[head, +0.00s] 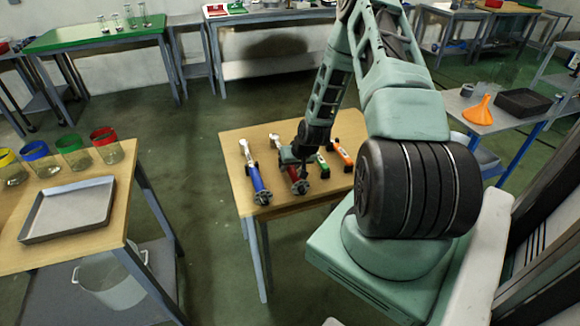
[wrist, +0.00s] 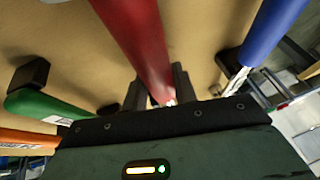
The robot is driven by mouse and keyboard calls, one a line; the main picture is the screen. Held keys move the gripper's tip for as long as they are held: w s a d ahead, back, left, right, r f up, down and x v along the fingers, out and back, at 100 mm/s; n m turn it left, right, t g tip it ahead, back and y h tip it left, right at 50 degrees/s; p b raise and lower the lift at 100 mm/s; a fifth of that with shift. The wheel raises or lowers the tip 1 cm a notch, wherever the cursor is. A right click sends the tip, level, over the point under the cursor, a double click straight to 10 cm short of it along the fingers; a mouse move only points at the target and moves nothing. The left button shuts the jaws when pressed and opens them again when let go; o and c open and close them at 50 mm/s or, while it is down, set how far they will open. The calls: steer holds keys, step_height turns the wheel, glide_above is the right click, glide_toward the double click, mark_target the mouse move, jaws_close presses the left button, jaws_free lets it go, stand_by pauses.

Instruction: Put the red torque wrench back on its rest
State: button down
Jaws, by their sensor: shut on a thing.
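The red torque wrench has a red handle (head: 298,182) and a silver head (head: 275,141), and shows over the small wooden table (head: 232,150) in the head view. In the wrist view its red handle (wrist: 138,42) runs down between the dark fingers of my gripper (wrist: 160,88). My gripper (head: 298,155) is shut on the wrench near the middle of its length. Its rest is hidden or too small to make out, and I cannot tell whether the wrench touches a support.
A blue wrench (head: 258,182) lies to the left; a green wrench (head: 322,165) and an orange wrench (head: 342,151) lie to the right. A black block (wrist: 29,75) stands by the green one. A table with a grey tray (head: 70,208) and jars stands at left, across a floor gap.

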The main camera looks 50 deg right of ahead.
steer(key=shift+f, duration=0.1)
steer(key=c, duration=1)
jaws_free()
steer(key=shift+c, duration=0.2)
steer(key=shift+s, duration=0.1)
steer(key=d+v, duration=0.1)
steer(key=v, duration=1.6)
steer(key=shift+a+b, duration=0.45)
steer(key=shift+a, duration=0.05)
steer(key=w+a+r+n+g+y, duration=0.15)
steer(key=a+r+n, duration=0.25)
steer(key=a, duration=0.9)
steer(key=w+a+r+n+g, duration=0.1)
steer(key=a+r+n+g, duration=0.2)
steer(key=a, duration=0.9)
steer(key=s+a+r+n, duration=0.3)
steer(key=s+a+r, duration=0.1)
steer(key=s+a, duration=0.4)
steer(key=s+a+r+n, duration=0.3)
steer(key=s+a+n, duration=0.1)
steer(key=s+a, duration=0.5)
steer(key=shift+a+r+n+g, duration=0.3)
steer(key=shift+a+r+g, duration=0.15)
steer(key=shift+a, duration=0.1)
